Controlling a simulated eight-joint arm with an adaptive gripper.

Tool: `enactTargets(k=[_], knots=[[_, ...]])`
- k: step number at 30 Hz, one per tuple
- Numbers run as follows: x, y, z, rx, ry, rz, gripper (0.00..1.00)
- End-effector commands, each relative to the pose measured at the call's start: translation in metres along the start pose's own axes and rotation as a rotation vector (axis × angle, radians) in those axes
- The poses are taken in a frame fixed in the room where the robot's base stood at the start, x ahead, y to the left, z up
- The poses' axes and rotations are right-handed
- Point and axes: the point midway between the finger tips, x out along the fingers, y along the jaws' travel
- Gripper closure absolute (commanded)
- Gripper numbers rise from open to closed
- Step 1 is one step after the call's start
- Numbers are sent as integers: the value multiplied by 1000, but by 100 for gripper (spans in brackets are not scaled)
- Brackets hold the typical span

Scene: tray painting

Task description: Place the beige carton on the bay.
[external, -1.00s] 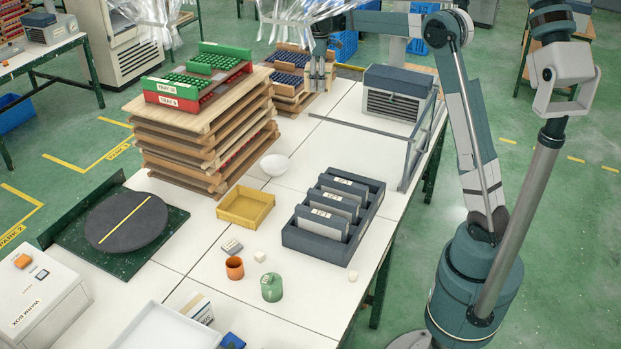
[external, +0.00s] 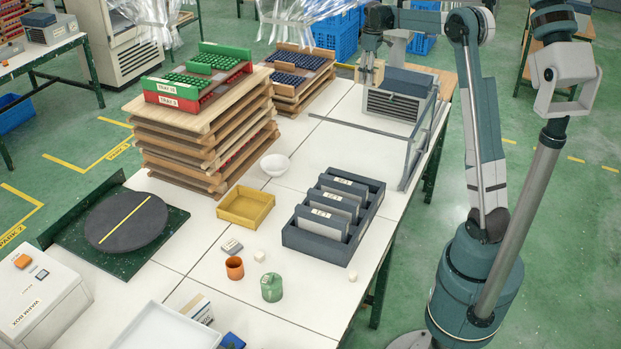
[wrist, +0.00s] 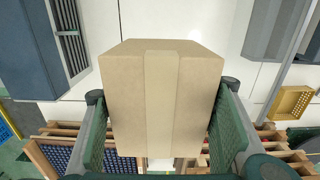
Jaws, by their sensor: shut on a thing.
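My gripper (external: 370,66) is at the far end of the table, beside the grey-blue vented unit, in the external view. In the wrist view its two green fingers (wrist: 160,125) press on either side of the beige carton (wrist: 160,95), which has a paler tape strip down its middle. The carton (external: 377,74) shows only partly in the external view, behind the vented unit. It appears held above the table, but its height is hard to tell. I cannot make out which place is the bay.
The grey-blue vented unit (external: 397,95) and clear panels stand just in front of my gripper. Stacked wooden trays (external: 205,140) stand to the left, with blue-filled trays (external: 290,82) behind. A yellow tray (external: 246,206) and dark divider rack (external: 335,225) are nearer. White table between is partly clear.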

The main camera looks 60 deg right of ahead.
Motion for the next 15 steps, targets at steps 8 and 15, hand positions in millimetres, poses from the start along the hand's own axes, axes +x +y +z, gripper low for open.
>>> enactTargets(k=[8, 15], knots=[[64, 0, -1, -2, 0, 0, 65], [140, -1, -1, -2, 0, 0, 65]])
